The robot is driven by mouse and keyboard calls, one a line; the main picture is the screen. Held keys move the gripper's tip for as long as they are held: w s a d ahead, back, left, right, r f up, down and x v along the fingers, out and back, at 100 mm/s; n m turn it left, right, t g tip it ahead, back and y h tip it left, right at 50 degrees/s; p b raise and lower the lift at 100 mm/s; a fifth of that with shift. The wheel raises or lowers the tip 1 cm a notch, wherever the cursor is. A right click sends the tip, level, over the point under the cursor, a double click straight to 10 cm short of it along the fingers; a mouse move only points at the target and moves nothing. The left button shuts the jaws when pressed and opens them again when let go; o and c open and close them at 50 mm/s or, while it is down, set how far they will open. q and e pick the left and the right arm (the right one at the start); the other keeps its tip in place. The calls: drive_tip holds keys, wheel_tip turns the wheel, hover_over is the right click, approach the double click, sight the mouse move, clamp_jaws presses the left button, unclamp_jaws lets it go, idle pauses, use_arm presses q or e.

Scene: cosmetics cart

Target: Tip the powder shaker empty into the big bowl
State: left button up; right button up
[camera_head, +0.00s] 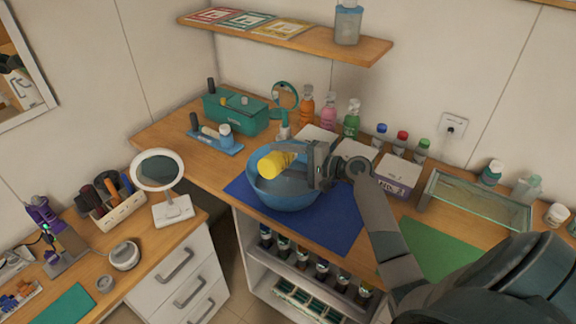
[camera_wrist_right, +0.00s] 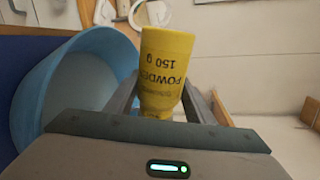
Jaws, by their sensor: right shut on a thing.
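The powder shaker (camera_head: 275,165) is a yellow container held sideways over the big blue bowl (camera_head: 284,196), its free end pointing left and a little down. In the right wrist view the shaker (camera_wrist_right: 165,72) shows printed "POWDER 150 g" lettering, with the bowl (camera_wrist_right: 75,90) beside it at the left. My right gripper (camera_head: 316,165) is shut on the shaker above the bowl's right side. The bowl stands on a dark blue mat (camera_head: 335,222). I cannot see any powder falling, and most of the bowl's inside is hidden. My left gripper is not in view.
A teal case (camera_head: 236,113) and a round mirror (camera_head: 285,96) are at the back left. A glass tray (camera_head: 477,203) lies to the right. The green mat (camera_head: 440,248) is bare. A wall shelf (camera_head: 300,40) hangs above.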

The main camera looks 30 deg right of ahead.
drive_tip(key=shift+w+d+r+m+y+p, duration=0.15)
drive_tip(key=shift+d+r+m+y+p, duration=0.2)
drive_tip(key=shift+m+p, duration=0.6)
drive_tip(key=shift+w+d+r+m+p, duration=0.1)
drive_tip(key=shift+w+d+m+p, duration=0.1)
drive_tip(key=shift+m+p, duration=0.3)
drive_tip(key=shift+s+a+f+n+b, duration=0.2)
drive_tip(key=shift+f+n+b, duration=0.2)
drive_tip(key=shift+b, duration=0.15)
drive_tip(key=shift+s+a+f+n+b, duration=0.15)
drive_tip(key=shift+f+n+b, duration=0.15)
drive_tip(key=shift+b, duration=0.25)
drive_tip(key=shift+a+r+n, duration=0.1)
drive_tip(key=shift+r+n, duration=0.05)
drive_tip(key=shift+n, duration=0.3)
drive_tip(key=shift+r, duration=0.25)
drive_tip(key=shift+f, duration=0.1)
